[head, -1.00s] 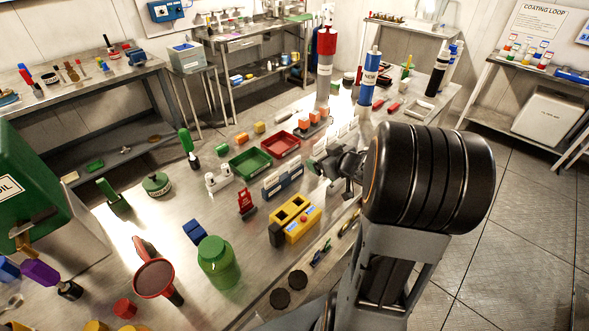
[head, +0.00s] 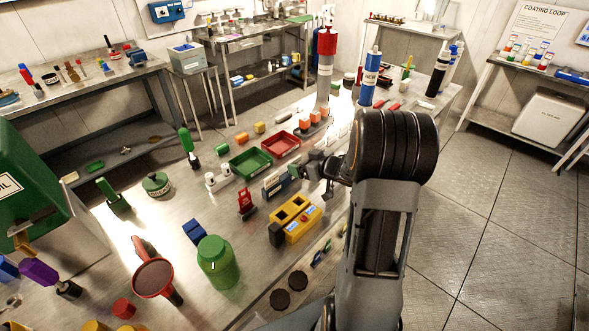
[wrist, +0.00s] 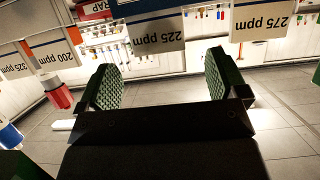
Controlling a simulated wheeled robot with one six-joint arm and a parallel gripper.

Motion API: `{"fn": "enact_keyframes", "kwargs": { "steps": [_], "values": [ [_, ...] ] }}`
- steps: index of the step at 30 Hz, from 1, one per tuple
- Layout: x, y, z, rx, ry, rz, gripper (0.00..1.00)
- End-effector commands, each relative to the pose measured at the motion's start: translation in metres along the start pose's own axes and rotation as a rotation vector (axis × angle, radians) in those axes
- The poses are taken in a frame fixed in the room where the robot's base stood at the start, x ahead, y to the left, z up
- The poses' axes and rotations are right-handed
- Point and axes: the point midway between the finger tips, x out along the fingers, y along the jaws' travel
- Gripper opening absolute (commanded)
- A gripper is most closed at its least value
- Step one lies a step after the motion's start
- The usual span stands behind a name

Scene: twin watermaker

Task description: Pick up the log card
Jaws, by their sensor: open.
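I cannot tell which card is the log card. My gripper hides part of the rack.
A yellow block (head: 298,218) with openings stands just in front of the rack. A green tray (head: 250,163) and a red tray (head: 282,144) lie behind it. A red-topped column (head: 326,62) and a blue column (head: 370,78) rise farther back.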

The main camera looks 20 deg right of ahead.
Motion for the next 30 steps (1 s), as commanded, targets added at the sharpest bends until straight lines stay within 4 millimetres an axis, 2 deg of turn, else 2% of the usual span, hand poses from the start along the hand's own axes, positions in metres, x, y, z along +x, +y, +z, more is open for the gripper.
{"fn": "enact_keyframes", "kwargs": {
  "steps": [9,20,30],
  "values": [
    [0.04,0.001,0.001,0.0,-0.001,-0.002,0.92],
    [0.046,0.001,0.0,-0.001,0.0,0.0,0.91],
    [0.046,0.001,0.0,-0.001,0.0,0.0,0.58]
  ]
}}
